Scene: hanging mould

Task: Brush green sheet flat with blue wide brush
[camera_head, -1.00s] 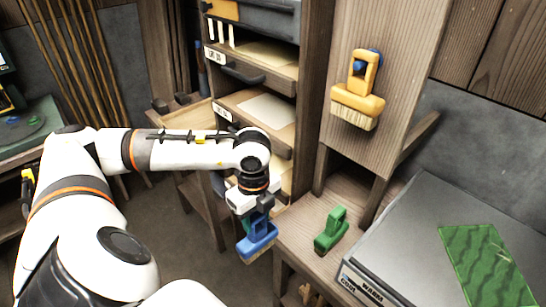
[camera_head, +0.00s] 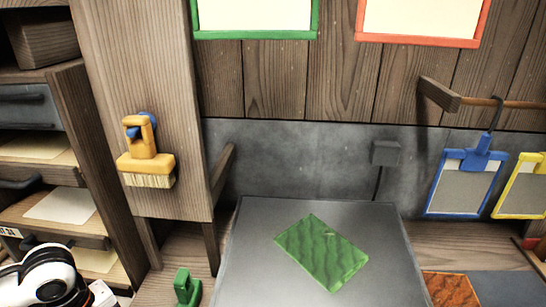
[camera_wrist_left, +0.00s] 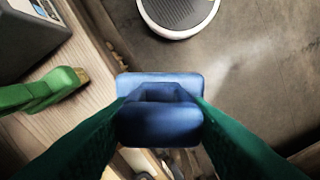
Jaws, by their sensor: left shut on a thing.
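The green sheet (camera_head: 322,252) lies on the grey plate (camera_head: 265,225) in the head view, and its surface looks wavy. My left gripper (camera_wrist_left: 160,112) is shut on the blue wide brush (camera_wrist_left: 160,85) in the left wrist view. The brush is held in the air beside the wooden table edge, over the floor; its bristles are hidden under its body. In the head view only part of my left arm shows at the lower left, and its gripper is out of frame. My right gripper is not in any view.
A green brush (camera_head: 187,287) stands on the wooden table left of the plate; it also shows in the wrist view (camera_wrist_left: 45,90). A yellow brush (camera_head: 147,158) hangs on the post. Blue (camera_head: 465,185) and yellow (camera_head: 522,187) frames hang at right. An orange sheet (camera_head: 450,288) lies lower right.

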